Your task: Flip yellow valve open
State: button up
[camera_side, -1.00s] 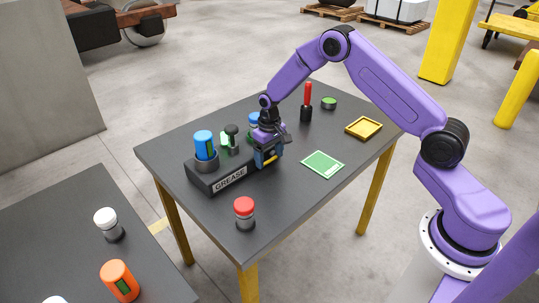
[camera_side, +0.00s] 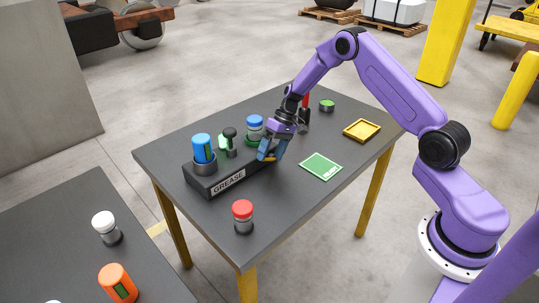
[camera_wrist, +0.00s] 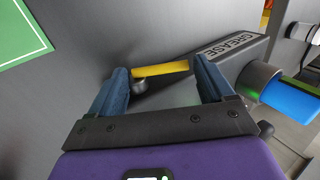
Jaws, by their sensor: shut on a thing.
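The yellow valve handle (camera_wrist: 160,69) lies across the space between my fingertips in the wrist view, on a round metal stub at the right end of the grease block. The dark block (camera_side: 238,178) carries a "GREASE" label and stands on the table. My gripper (camera_wrist: 162,78) is shut on the handle, with one blue finger at each end of it. In the side view my gripper (camera_side: 268,150) leans, with its wrist up and to the right, and hides most of the handle.
On the block stand a blue-topped canister (camera_side: 203,148), a black knob (camera_side: 230,134) and another blue-capped bottle (camera_side: 255,123). A red-capped jar (camera_side: 243,212) stands in front. A green card (camera_side: 321,166), a yellow tray (camera_side: 362,130) and a red-handled tool (camera_side: 305,100) lie or stand to the right.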

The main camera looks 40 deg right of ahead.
jog(key=d+y, duration=0.1)
jog(key=y, duration=0.1)
jog(key=d+y, duration=0.1)
jog(key=y, duration=0.2)
jog(key=shift+d+r+y, duration=0.1)
jog(key=shift+d+y, duration=0.05)
jog(key=shift+y, duration=0.15)
jog(key=shift+d+f+y, duration=0.1)
jog(key=shift+d+y, duration=0.3)
jog(key=shift+y, duration=0.7)
jog(key=shift+d+f+y, duration=0.1)
jog(key=shift+d+y, duration=0.25)
jog(key=shift+y, duration=0.75)
jog(key=o, duration=1.4)
jog(key=shift+d, duration=0.1)
jog(key=shift+d+r, duration=0.2)
jog(key=shift+d, duration=1)
jog(key=shift+d+r, duration=0.15)
jog(key=shift+d, duration=1.05)
jog(key=shift+d+r, duration=0.2)
jog(key=shift+d, duration=1)
jog(key=shift+r, duration=0.1)
